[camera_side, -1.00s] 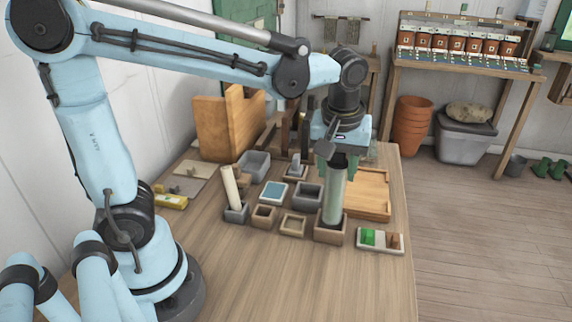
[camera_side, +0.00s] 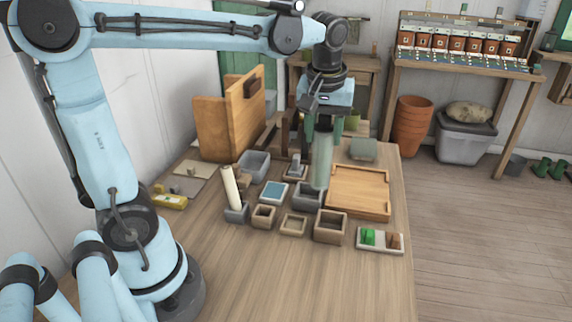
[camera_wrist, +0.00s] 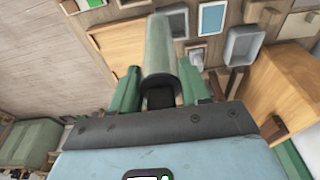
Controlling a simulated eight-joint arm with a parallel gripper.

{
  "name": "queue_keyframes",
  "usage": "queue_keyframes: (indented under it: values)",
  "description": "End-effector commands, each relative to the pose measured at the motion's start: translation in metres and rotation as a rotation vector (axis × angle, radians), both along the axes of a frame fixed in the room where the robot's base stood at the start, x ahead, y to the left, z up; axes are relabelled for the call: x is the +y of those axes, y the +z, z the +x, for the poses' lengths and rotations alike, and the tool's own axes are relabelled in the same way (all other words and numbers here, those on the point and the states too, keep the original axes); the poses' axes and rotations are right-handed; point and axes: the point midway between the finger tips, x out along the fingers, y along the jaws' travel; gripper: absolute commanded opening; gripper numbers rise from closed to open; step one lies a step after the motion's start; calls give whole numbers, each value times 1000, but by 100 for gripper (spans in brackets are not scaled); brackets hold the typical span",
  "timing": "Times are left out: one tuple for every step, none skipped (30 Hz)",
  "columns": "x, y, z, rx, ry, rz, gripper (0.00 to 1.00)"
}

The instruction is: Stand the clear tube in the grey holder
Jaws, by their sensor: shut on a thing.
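The clear tube (camera_side: 321,165) is upright in my gripper (camera_side: 322,125), which is shut around its upper part. In the wrist view the tube (camera_wrist: 159,45) stands between the green fingers (camera_wrist: 160,90). A grey square holder (camera_side: 307,202) sits on the table, its opening empty as far as I can see. The tube's lower end overlaps the holder's back right edge in the side view. In the wrist view the tube's end lies just left of the grey holder (camera_wrist: 180,20). The tube looks above the holder, but the gap is hard to judge.
A smaller grey holder (camera_side: 236,214) carries a leaning cream tube (camera_side: 230,187). A brown wooden box (camera_side: 330,229) stands empty in front. A wooden tray (camera_side: 360,192) is at right, a blue-topped block (camera_side: 273,192) at left.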

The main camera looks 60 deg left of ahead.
Motion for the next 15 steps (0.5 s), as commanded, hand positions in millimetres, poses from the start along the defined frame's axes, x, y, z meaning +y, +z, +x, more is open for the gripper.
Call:
queue_keyframes:
  values:
    - [13,4,1,0,8,0,7]
    - [19,6,1,0,8,0,7]
    - [26,8,2,-2,7,0,7]
    - [31,10,2,-1,5,0,7]
    - [35,11,2,-2,4,-1,7]
    - [39,12,2,-3,3,0,7]
    - [41,13,2,-2,2,0,7]
    - [43,14,2,-2,1,1,7]
    - [44,14,2,-3,1,1,7]
    - [44,14,2,-3,0,1,7]
    - [44,14,2,-3,0,1,7]
    - [44,14,2,-3,-1,2,7]
    - [44,14,2,-3,-1,2,7]
    - [44,14,2,-3,-1,2,7]
    - [44,14,2,-3,-1,2,7]
